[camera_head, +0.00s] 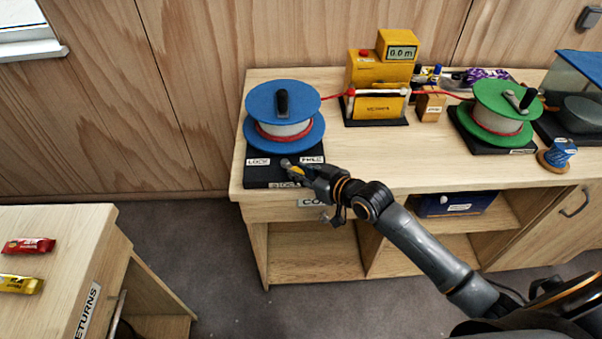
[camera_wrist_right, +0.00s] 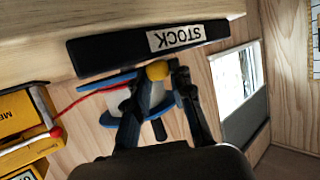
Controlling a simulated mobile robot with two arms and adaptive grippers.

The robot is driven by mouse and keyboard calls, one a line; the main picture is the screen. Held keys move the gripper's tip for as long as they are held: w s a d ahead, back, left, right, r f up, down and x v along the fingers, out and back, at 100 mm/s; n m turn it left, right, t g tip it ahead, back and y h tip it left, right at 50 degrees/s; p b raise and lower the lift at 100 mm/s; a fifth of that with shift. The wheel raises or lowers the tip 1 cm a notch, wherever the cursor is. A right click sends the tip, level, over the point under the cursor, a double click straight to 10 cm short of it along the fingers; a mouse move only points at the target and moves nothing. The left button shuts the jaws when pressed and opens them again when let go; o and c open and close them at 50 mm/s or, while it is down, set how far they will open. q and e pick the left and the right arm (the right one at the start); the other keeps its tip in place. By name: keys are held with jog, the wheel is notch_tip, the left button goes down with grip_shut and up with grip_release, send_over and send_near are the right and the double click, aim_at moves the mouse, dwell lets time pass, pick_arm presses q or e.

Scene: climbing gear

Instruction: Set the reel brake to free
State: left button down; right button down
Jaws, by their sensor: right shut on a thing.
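The blue reel (camera_head: 284,94), wound with pale and red cord, stands on a black base (camera_head: 256,176) at the bench's left end. The base's top has a LOCK label (camera_head: 258,161) on the left and a FREE label (camera_head: 311,160) on the right. The brake's yellow knob (camera_head: 298,171) sits at the base's front, between these labels; my gripper partly hides its lever, so its exact setting is unclear. My right gripper (camera_head: 294,170) is shut on the knob, which shows between its fingertips in the right wrist view (camera_wrist_right: 158,70). My left gripper is not in view.
A yellow meter (camera_head: 377,70) reading 0.0 m stands right of the reel, with red cord running past it to a green reel (camera_head: 503,108). A small blue spool (camera_head: 560,152) is further right. A returns counter (camera_head: 78,225) stands at lower left, with bare floor between.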

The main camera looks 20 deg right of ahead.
jog(key=shift+w+d+f+n+y+b, duration=0.15)
jog(key=shift+d+n+y+b, duration=0.1)
jog(key=shift+n+y+b, duration=0.2)
jog(key=shift+r+g, duration=0.2)
jog(key=shift+g, duration=0.1)
jog(key=c, duration=1.2)
grip_release()
jog(key=shift+o, duration=0.2)
jog(key=v, duration=1.2)
jog(key=shift+d, duration=0.15)
